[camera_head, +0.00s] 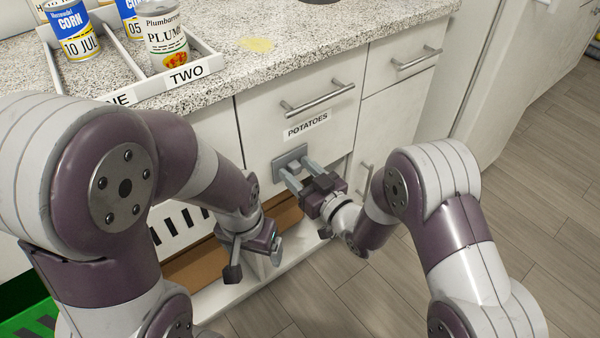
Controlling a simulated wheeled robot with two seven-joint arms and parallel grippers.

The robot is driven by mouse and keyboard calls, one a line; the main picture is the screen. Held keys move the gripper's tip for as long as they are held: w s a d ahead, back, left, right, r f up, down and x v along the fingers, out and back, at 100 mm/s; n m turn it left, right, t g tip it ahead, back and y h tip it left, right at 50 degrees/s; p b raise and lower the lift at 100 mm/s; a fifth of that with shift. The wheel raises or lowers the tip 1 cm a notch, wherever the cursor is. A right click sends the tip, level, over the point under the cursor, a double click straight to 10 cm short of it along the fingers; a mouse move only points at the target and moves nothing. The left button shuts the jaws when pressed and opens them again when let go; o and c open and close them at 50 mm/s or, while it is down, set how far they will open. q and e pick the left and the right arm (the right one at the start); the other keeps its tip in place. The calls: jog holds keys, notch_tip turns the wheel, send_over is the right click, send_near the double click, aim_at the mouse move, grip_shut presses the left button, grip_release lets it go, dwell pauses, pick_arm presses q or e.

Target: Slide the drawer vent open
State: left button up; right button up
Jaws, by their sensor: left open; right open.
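A white drawer front (262,120) bears a bar handle (318,98) and a label reading POTATOES (307,126). Below the label is a small grey plate (289,155), apparently the vent's slide. My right gripper (297,169) is open, with its two fingers reaching up to this plate. The fingertips overlap its lower part, and I cannot tell whether they touch it. My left gripper (255,265) is open and empty, lower down and to the left, with its fingers pointing downward. The vent's openings cannot be made out.
A slotted white panel (170,228) and brown surface (205,262) are below. A green crate (30,318) stands lower left. The floor (530,180) is clear at right.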

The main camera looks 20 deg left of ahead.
jog(key=shift+c, duration=0.3)
grip_shut()
jog(key=w+d, duration=0.4)
jog(key=w, duration=0.1)
jog(key=w+d, duration=0.2)
jog(key=shift+w, duration=0.4)
jog(key=shift+o, duration=0.3)
grip_release()
jog(key=p, duration=0.4)
send_near(323, 144)
jog(key=v, duration=0.7)
jog(key=shift+a, duration=0.15)
